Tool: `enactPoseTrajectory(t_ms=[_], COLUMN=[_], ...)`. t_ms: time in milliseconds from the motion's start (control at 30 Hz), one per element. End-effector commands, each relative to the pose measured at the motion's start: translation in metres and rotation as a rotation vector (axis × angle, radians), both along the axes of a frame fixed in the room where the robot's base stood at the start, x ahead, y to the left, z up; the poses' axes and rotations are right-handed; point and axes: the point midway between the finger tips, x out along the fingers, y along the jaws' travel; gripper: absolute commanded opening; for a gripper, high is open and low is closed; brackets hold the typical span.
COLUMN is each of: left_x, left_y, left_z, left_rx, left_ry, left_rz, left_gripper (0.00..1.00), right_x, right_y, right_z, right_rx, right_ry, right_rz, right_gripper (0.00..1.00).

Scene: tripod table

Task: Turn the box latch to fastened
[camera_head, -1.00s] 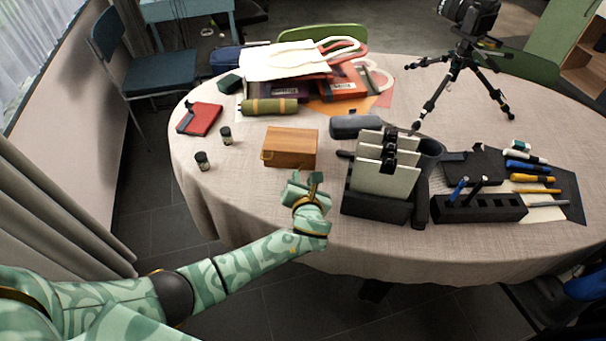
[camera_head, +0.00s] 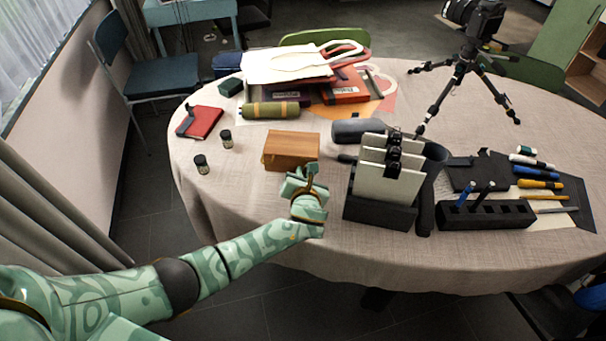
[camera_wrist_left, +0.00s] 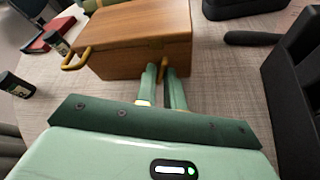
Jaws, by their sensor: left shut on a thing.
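The wooden box (camera_head: 292,148) stands shut on the near left part of the table, with a brass handle on its left end. It also fills the top of the left wrist view (camera_wrist_left: 140,35). Its small brass latch (camera_wrist_left: 164,66) is on the front face, partly hidden between the fingers. My left gripper (camera_head: 308,171) is at the front right of the box. In the left wrist view its fingers (camera_wrist_left: 164,80) are shut on the latch, close to the front face. The latch's exact angle is hard to tell. My right gripper is not in view.
A black holder with white panels (camera_head: 382,203) stands just right of my left gripper. A grey case (camera_head: 358,131) lies behind it. Two small dark jars (camera_head: 201,163) and a red book (camera_head: 204,122) are left of the box. Bare cloth lies in front of the box.

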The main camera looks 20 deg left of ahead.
Motion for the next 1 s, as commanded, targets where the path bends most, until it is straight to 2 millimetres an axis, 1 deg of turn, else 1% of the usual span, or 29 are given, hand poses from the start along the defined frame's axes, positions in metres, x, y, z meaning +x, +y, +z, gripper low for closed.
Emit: enactPoseTrajectory(t_ms=[33,100,200,300,567,600,667,900,1000], left_x=[-0.001,-0.001,-0.001,-0.001,-0.001,-0.001,-0.001,-0.001,-0.004], left_y=[0.001,0.002,0.003,0.003,0.003,0.003,0.003,0.003,0.002], left_z=[0.006,0.008,0.005,0.002,0.001,0.001,0.001,0.001,0.003], left_rx=[-0.053,-0.165,-0.311,-0.398,-0.416,-0.416,-0.415,-0.414,-0.414], left_ry=[-0.01,-0.034,-0.063,-0.081,-0.085,-0.085,-0.085,-0.085,-0.085], left_rz=[0.0,-0.001,-0.001,-0.002,-0.002,-0.001,-0.001,-0.002,-0.002], left_gripper=[0.0,0.0,0.0,0.0,0.0,0.13,0.29,0.29,0.29], right_x=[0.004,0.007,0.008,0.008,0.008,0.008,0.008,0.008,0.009], right_y=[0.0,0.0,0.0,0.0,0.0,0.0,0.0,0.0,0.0], right_z=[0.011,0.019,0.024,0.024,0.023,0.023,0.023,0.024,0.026], right_rx=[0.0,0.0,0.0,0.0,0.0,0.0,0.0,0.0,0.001], right_ry=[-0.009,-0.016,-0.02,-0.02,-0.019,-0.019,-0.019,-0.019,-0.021], right_rz=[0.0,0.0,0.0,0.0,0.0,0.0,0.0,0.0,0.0], right_gripper=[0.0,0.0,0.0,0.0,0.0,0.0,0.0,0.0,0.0])
